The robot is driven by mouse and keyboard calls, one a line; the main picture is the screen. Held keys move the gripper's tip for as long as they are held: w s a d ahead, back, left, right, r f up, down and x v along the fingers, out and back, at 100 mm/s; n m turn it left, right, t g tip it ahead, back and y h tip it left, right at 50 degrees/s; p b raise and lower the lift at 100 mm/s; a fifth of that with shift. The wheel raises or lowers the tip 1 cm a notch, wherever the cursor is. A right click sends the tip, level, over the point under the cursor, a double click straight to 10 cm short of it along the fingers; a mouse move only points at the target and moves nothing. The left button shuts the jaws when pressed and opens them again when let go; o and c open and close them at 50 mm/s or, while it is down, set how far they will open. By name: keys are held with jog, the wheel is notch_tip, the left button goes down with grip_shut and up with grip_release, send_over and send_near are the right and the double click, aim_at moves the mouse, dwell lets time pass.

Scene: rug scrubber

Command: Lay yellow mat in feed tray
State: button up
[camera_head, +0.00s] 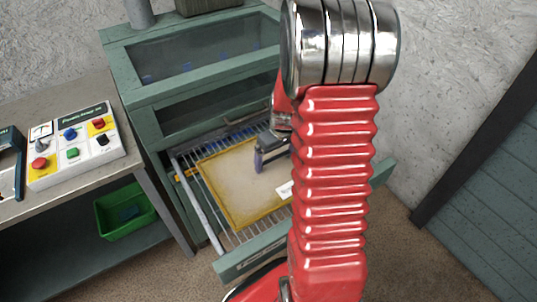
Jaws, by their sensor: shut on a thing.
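The yellow mat (230,190), with a yellow border, a paler middle and a small white label, lies flat over the feed tray (202,212). The tray is pulled out of the teal machine and has a wire rack base. The mat is within the tray's outline; I cannot tell whether it rests fully on the rack. My gripper (262,158) is over the mat's right part, shut on the mat. My red arm hides the right side of the mat and tray, and the exact grip is hard to see.
The teal machine (150,110) with glass windows stands behind the tray. At left, a control box (75,145) with coloured buttons sits on a bench (75,88). A green bin (112,225) is on the shelf below. Brown floor lies in front, and a teal door (490,200) is at right.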

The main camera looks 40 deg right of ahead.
aim_at(270, 154)
jog(key=w, duration=0.3)
jog(key=shift+w+d, duration=0.1)
jog(key=shift+w, duration=0.2)
jog(key=shift+f, duration=0.55)
jog(key=shift+f, duration=0.1)
jog(key=o, duration=1.2)
jog(key=r, duration=0.4)
jog(key=s+r, duration=0.1)
jog(key=r, duration=0.3)
jog(key=s+r, duration=0.1)
jog(key=r, duration=0.3)
